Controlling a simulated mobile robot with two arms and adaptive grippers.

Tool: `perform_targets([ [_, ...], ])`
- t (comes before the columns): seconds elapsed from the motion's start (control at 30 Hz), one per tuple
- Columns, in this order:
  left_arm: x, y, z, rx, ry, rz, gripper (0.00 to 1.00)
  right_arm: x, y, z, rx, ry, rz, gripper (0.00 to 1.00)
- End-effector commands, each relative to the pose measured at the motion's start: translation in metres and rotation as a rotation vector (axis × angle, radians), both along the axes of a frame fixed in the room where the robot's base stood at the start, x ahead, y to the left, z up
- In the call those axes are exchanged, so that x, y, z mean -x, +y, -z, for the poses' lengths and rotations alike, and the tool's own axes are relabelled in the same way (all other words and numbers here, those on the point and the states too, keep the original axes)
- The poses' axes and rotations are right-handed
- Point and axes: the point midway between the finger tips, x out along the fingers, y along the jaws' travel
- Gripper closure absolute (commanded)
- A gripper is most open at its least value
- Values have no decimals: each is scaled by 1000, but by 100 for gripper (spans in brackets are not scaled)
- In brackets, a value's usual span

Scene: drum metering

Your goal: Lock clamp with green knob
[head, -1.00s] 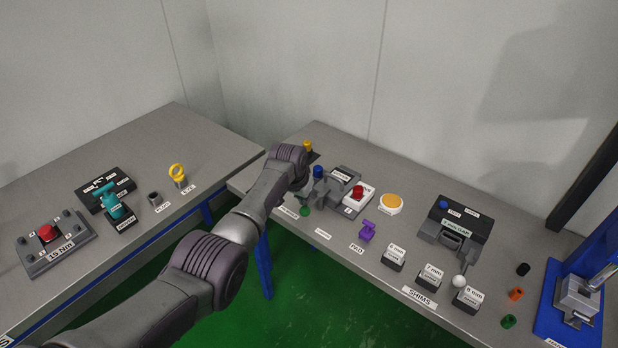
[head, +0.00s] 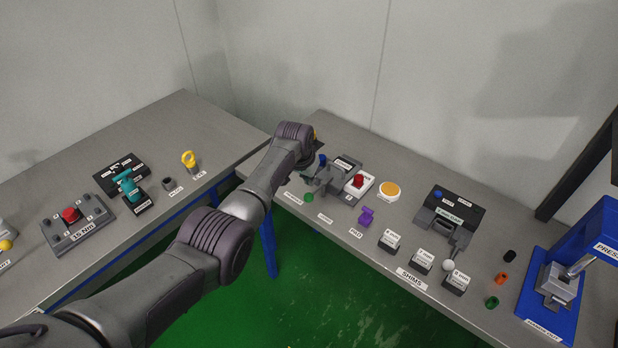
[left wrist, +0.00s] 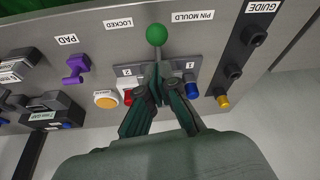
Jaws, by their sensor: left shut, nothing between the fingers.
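The green knob (head: 308,197) is a ball at the front of the clamp fixture (head: 347,189) on the right-hand table. In the left wrist view the green knob (left wrist: 157,35) shows near the "LOCKED" label (left wrist: 119,23), just beyond my fingertips. The grey fixture (left wrist: 183,72) lies around the fingers, with labels "1" and "2". My left gripper (left wrist: 159,80) is shut and empty over the fixture. Its fingers hide part of the fixture and the knob's lever. In the head view my left gripper (head: 312,178) is small and partly hidden by the wrist. My right gripper is not in view.
A red button (head: 358,181), a blue knob (head: 322,160) and an orange disc (head: 389,190) stand close to the fixture. A purple part (head: 366,217) stands in front. Shim blocks (head: 422,261) and a blue press (head: 578,262) are farther right. Bare table lies between the labels.

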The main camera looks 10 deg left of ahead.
Motion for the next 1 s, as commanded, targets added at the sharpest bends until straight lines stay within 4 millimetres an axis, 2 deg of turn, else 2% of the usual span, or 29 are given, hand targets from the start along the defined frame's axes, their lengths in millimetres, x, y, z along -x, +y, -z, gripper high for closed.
perform_targets([
  [0.03,0,0,-18,0,-1,0,100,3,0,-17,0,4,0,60],
  [0.2,-1,0,-32,1,-4,-1,100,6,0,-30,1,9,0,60],
  [0.77,-2,-1,-31,2,-6,-2,100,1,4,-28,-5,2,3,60],
  [0.87,4,2,-14,1,1,-7,100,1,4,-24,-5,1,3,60],
  [0.97,20,9,28,0,18,-20,100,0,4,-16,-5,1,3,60],
  [1.0,29,12,50,-1,25,-26,100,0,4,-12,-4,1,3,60],
])
